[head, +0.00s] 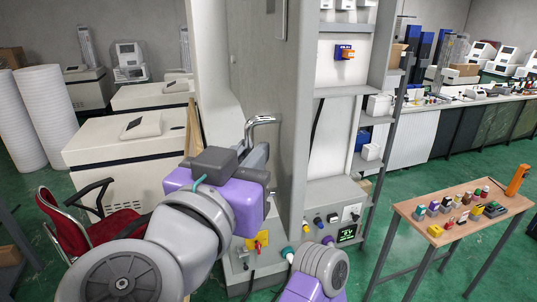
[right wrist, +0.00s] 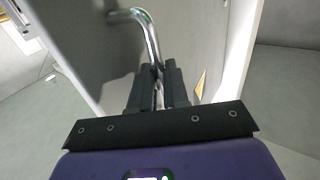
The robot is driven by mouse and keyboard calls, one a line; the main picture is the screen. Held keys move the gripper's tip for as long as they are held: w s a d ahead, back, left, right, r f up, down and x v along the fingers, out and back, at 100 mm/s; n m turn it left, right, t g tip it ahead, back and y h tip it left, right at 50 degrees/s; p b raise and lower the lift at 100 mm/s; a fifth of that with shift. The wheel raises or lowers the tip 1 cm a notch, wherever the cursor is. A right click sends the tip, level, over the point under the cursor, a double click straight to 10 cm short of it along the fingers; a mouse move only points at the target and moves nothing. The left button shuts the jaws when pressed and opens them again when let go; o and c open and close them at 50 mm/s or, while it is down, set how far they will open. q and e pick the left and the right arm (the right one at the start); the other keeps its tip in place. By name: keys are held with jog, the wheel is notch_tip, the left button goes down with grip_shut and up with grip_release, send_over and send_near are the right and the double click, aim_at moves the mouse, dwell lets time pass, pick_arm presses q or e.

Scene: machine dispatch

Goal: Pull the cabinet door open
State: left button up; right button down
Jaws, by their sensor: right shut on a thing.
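The cabinet door (head: 262,62) is a tall grey panel in the middle of the head view, also seen in the right wrist view (right wrist: 85,52). Its bent metal bar handle (head: 262,119) stands out from its face. The handle also shows in the right wrist view (right wrist: 131,14). My right gripper (head: 257,158) is at the lower part of the handle. In the right wrist view its dark fingers (right wrist: 158,88) are closed on both sides of the upright bar. How far the door stands from its frame is hard to tell. My left gripper is not in view.
Right of the door are white shelves and a panel with knobs and a small display (head: 346,234). A wooden table (head: 478,228) with several small items stands at right. A red chair (head: 100,229) stands at left, near white machines (head: 115,145). Green floor lies between.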

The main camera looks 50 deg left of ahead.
jog(key=shift+w+r, duration=0.2)
